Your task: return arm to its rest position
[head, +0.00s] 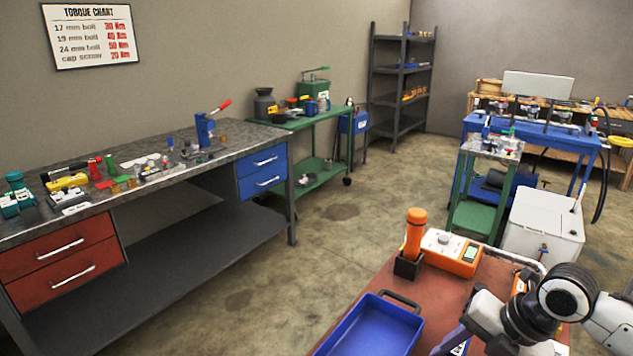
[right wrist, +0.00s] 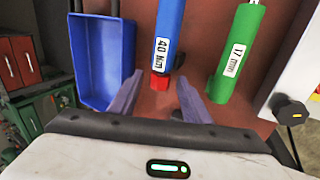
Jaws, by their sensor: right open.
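My right arm comes into the head view at the lower right, over the red cart top (head: 455,297). A purple finger of my right gripper (head: 452,340) shows at the bottom edge there. In the right wrist view my right gripper (right wrist: 160,78) is open, its two purple fingers apart. A blue tool marked 40 Nm (right wrist: 167,40) with a red end (right wrist: 160,82) appears between the fingertips; I cannot tell whether they touch it. A green tool marked 17 mm (right wrist: 236,55) is to its right. My left gripper is not in view.
A blue tray (head: 372,328) lies on the cart, also in the right wrist view (right wrist: 103,60). Behind it stand an orange-handled tool (head: 414,232) in a black holder (head: 408,265) and an orange-white device (head: 450,254). A workbench (head: 215,220) is at left; open floor lies between.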

